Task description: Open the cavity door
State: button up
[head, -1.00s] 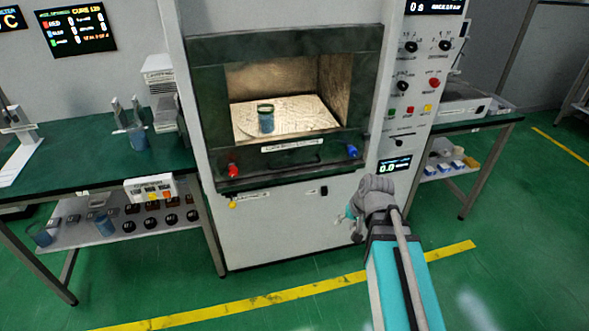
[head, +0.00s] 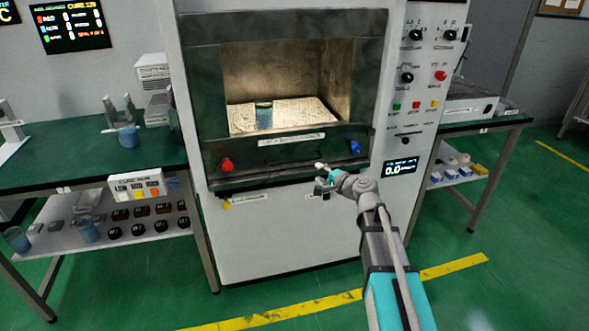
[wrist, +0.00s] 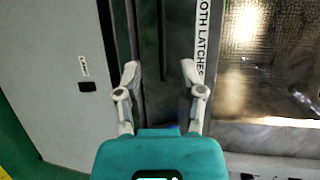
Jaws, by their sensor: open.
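The cavity door (head: 222,150) is a dark green frame around a lit window and looks shut. A red latch knob (head: 227,165) sits at its lower left and a blue latch knob (head: 355,148) at its lower right. A label (head: 291,139) runs under the window and shows in the wrist view (wrist: 202,40). My gripper (head: 322,176) is just in front of the door's lower edge, left of and below the blue knob. In the wrist view, its open fingers (wrist: 160,70) hold nothing. A blurred blue patch (wrist: 172,129), perhaps the blue knob, is partly hidden by the gripper.
A blue beaker (head: 264,116) stands inside the cavity. The control panel (head: 418,90) is to the right. Green-topped benches stand at the left (head: 80,155) and right (head: 480,118). The floor in front is clear, with a yellow line (head: 270,318).

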aim_at(294, 161)
jog(key=shift+w+a, duration=0.1)
jog(key=shift+w, duration=0.05)
dwell(0.3)
jog(key=b+x, duration=0.2)
jog(key=x, duration=1.1)
jog(key=shift+w+a, duration=0.15)
grip_shut()
